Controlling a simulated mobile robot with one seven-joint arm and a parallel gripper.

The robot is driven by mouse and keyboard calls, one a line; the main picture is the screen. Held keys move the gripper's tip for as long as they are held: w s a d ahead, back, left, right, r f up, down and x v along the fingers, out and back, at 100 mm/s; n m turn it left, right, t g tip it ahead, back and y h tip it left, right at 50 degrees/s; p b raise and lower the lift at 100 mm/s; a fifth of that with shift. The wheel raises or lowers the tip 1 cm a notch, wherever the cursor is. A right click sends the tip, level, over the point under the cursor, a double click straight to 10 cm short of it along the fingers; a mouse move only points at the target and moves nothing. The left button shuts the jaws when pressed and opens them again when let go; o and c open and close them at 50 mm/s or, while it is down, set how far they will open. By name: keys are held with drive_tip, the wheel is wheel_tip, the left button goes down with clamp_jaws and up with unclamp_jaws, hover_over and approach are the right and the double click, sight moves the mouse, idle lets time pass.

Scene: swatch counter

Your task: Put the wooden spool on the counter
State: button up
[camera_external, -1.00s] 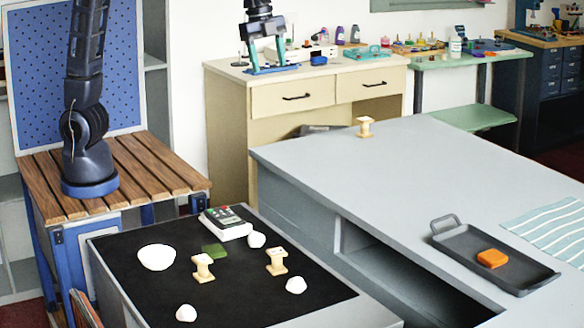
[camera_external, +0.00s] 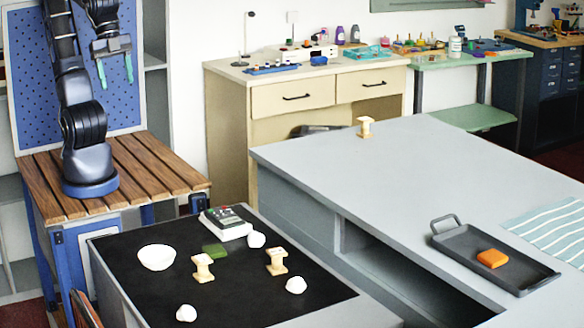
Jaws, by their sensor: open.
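The black tabletop (camera_external: 240,298) also holds a white bowl (camera_external: 157,257), several white lumps, a green block (camera_external: 214,250) and a card-reader-like device (camera_external: 226,223). A dark tray (camera_external: 480,268) with an orange block (camera_external: 492,258) and a striped cloth (camera_external: 556,234) lie on the counter's right. The counter's middle is clear.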

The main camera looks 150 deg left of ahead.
drive_tip(key=s+d+f, duration=0.3)
drive_tip(key=s, duration=0.2)
drive_tip(key=shift+s+d+f+h, duration=0.15)
drive_tip(key=shift+s+f+h, duration=0.1)
drive_tip(key=shift+f+h, duration=0.05)
